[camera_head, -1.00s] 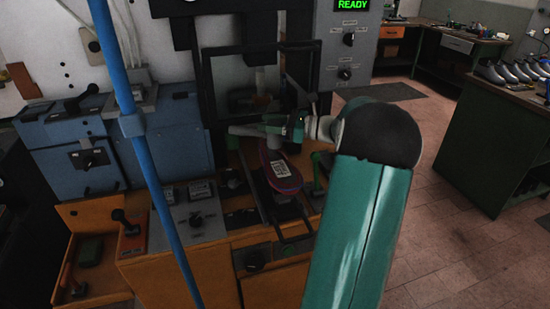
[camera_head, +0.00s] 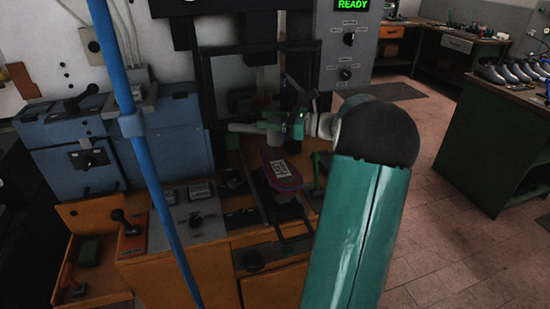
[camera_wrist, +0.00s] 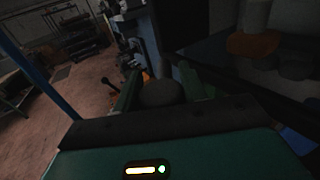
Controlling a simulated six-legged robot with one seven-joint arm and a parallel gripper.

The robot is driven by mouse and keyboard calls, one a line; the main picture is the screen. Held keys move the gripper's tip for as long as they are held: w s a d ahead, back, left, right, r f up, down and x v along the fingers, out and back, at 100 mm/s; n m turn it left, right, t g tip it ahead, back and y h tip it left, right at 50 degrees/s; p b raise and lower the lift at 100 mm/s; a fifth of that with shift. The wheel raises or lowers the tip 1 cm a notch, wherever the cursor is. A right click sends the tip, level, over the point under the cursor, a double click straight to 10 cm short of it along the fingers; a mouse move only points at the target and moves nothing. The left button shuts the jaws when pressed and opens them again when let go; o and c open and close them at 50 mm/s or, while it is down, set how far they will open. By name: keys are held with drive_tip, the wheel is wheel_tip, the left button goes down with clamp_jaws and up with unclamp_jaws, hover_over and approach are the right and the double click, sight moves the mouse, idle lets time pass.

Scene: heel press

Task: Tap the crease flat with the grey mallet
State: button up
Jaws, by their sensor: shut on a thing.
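My gripper (camera_head: 274,125) is shut on the grey mallet (camera_head: 242,127), whose pale bar points left from the jaws in the head view. In the wrist view a dark rounded part of the mallet (camera_wrist: 162,93) sits between the two green fingers of my gripper (camera_wrist: 162,84). A reddish-purple shoe piece (camera_head: 283,180) with a white label lies on the press bed, just below and in front of the mallet. The mallet seems to be above its far end; whether they touch cannot be told. No crease can be made out.
The black press frame (camera_head: 207,100) stands behind the work. A blue pole (camera_head: 150,160) crosses the left side. A control panel (camera_head: 190,215) and an orange tray (camera_head: 75,212) are at left. A green bench (camera_head: 490,150) with shoes is at right. The floor between is clear.

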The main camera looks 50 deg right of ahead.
drive_tip(key=shift+r, duration=0.1)
drive_tip(key=shift+r, duration=2.45)
